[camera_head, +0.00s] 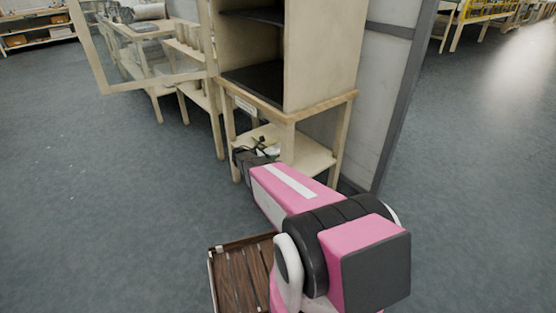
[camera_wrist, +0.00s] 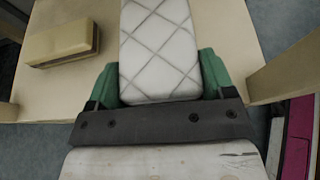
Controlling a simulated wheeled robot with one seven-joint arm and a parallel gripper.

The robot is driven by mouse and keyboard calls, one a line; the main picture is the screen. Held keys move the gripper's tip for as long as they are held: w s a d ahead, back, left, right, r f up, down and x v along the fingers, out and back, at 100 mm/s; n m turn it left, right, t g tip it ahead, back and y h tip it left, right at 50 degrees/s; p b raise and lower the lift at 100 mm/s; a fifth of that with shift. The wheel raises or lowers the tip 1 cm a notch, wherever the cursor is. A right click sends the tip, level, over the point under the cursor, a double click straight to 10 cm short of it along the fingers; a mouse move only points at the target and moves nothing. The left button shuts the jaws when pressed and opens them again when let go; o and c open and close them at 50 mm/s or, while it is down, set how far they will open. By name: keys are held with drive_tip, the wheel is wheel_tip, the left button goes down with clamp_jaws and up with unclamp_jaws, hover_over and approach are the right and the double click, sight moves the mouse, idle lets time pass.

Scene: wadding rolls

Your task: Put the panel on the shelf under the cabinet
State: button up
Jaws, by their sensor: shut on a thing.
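The panel (camera_wrist: 160,45) is white with a quilted diamond pattern. In the wrist view it lies between the green fingertips of my gripper (camera_wrist: 160,82), which is shut on it. The panel extends away from me over the pale wooden shelf (camera_wrist: 225,25); I cannot tell whether it touches the shelf. In the head view my gripper (camera_head: 255,155) is at the left front of the shelf (camera_head: 312,160), under the cabinet (camera_head: 322,55), and is partly hidden by my pink arm. The panel is too small there to make out clearly.
A beige block (camera_wrist: 62,42) lies on the shelf left of the panel. Wooden legs (camera_wrist: 285,72) bound the shelf. The cabinet's framed door (camera_head: 100,50) stands open to the left. A grey wall panel (camera_head: 385,80) stands to the right. Floor at left is clear.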

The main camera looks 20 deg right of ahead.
drive_tip(key=x, duration=0.5)
drive_tip(key=f+x, duration=0.1)
drive_tip(key=x, duration=0.1)
drive_tip(key=shift+w+f, duration=0.25)
drive_tip(key=shift+w, duration=0.25)
drive_tip(key=shift+f, duration=1.95)
drive_tip(key=o, duration=0.9)
drive_tip(key=shift+f, duration=0.1)
drive_tip(key=shift+c, duration=0.2)
